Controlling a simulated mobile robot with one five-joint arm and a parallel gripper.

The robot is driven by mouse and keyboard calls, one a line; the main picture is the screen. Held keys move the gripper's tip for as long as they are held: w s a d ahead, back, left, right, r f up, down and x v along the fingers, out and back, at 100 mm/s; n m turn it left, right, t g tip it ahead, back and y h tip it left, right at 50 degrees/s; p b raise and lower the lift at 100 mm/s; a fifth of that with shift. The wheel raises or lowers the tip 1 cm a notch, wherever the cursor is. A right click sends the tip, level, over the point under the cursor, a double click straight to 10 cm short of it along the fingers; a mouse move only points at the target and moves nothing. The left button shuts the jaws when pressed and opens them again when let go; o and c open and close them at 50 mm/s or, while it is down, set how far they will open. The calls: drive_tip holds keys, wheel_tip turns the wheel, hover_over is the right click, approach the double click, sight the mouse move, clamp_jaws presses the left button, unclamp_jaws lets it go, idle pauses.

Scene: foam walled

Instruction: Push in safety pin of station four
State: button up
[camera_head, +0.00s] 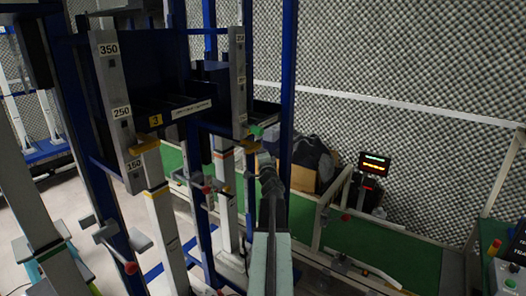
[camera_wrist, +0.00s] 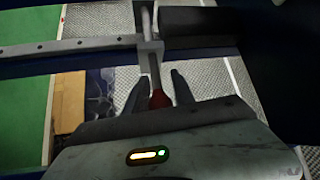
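The safety pin shows in the wrist view as a light metal rod with a dark red knob (camera_wrist: 158,98). The rod runs up from the knob through a bracket on a grey rail. My gripper (camera_wrist: 159,88) has its two dark fingers apart, one on each side of the rod and knob. I see gaps beside the knob and no clear contact. In the head view my gripper (camera_head: 264,160) is at the end of my arm, beside the far blue-framed station (camera_head: 287,90). The pin at my gripper is hidden there, and no number four is readable.
A nearer station (camera_head: 155,120) carries a yellow 3 label and a scale. A red knob (camera_head: 206,190) sticks out between the stations. Dark bags and a box (camera_head: 310,165) stand behind my gripper. A railing (camera_head: 390,225) and green floor lie to the right.

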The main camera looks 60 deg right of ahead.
drive_tip(key=shift+o, duration=0.9)
drive_tip(key=shift+w, duration=0.1)
drive_tip(key=b+v, duration=0.1)
drive_tip(key=v, duration=0.7)
drive_tip(key=shift+d, duration=0.15)
